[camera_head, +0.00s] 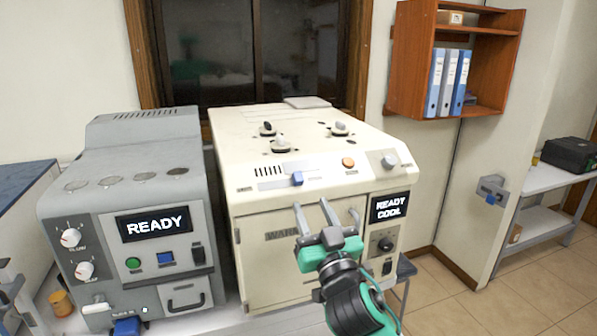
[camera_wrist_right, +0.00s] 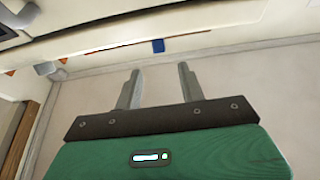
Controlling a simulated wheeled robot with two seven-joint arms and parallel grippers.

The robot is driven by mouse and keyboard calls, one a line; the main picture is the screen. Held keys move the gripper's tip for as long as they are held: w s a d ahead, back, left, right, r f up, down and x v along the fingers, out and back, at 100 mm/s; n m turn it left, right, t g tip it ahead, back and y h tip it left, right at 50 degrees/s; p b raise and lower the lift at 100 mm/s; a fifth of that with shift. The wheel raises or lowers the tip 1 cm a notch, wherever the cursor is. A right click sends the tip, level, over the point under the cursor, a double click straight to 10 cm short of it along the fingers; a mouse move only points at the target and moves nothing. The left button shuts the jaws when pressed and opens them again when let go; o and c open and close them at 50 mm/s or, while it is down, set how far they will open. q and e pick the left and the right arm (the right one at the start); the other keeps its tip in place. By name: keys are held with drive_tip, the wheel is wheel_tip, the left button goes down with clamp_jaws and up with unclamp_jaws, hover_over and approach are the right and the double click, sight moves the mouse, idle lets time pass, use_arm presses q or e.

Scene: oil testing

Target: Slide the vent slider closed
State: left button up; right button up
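The vent slider's small blue knob (camera_head: 297,179) sits on the sloped upper front of the cream machine (camera_head: 270,225), just right of dark vent slots (camera_head: 268,171). In the right wrist view a small blue piece (camera_wrist_right: 158,45), likely the same knob, shows beyond and between the fingertips. My right gripper (camera_head: 312,204) is in front of the machine, below the knob, with its fingers pointing up. Its fingers are apart with nothing between them, as the right wrist view (camera_wrist_right: 159,80) also shows. I see no contact with the knob. I do not make out my left gripper.
A front handle (camera_head: 354,215) is right beside my right gripper. A grey machine (camera_head: 130,205) stands close on the left. Open floor (camera_head: 470,300) lies to the right.

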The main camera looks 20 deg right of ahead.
sight(299, 178)
drive_tip(key=p+x, duration=0.3)
drive_tip(key=x, duration=0.6)
drive_tip(key=shift+w, duration=0.1)
drive_tip(key=shift+w+r, duration=0.1)
drive_tip(key=shift+w, duration=0.25)
clamp_jaws()
